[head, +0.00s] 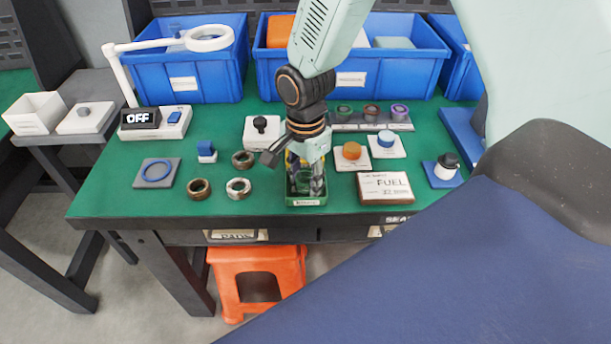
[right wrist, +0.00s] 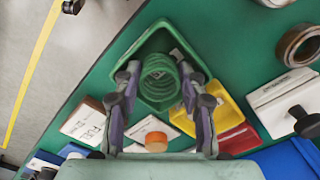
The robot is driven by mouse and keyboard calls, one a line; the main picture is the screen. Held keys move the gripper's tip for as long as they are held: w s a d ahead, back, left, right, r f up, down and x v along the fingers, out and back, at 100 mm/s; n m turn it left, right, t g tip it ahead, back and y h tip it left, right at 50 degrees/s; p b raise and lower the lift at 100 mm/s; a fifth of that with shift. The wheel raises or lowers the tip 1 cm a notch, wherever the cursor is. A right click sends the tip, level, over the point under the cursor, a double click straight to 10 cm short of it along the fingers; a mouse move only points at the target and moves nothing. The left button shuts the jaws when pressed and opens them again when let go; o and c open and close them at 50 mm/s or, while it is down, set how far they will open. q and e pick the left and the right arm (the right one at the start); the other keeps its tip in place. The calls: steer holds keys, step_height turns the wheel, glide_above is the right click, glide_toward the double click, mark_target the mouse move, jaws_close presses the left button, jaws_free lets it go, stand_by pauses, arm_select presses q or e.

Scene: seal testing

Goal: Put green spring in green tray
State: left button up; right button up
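In the head view my right gripper (head: 306,183) points down into the green tray (head: 306,201) near the table's front edge, and the spring is hidden there by the fingers. My left gripper is not in view.
A yellow tray (right wrist: 218,102) and a red tray (right wrist: 238,138) stand in line behind the green one. The FUEL block (head: 384,187) stands to the right. Metal rings (head: 238,188) lie to the left. Blue bins (head: 197,62) line the back. The front-left table is clear.

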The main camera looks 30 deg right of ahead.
steer(key=shift+w+d+f, duration=0.1)
steer(key=shift+w+d, duration=0.05)
step_height(320, 180, up, 13)
steer(key=p, duration=0.2)
steer(key=shift+f+p, duration=0.2)
steer(key=shift+p, duration=0.2)
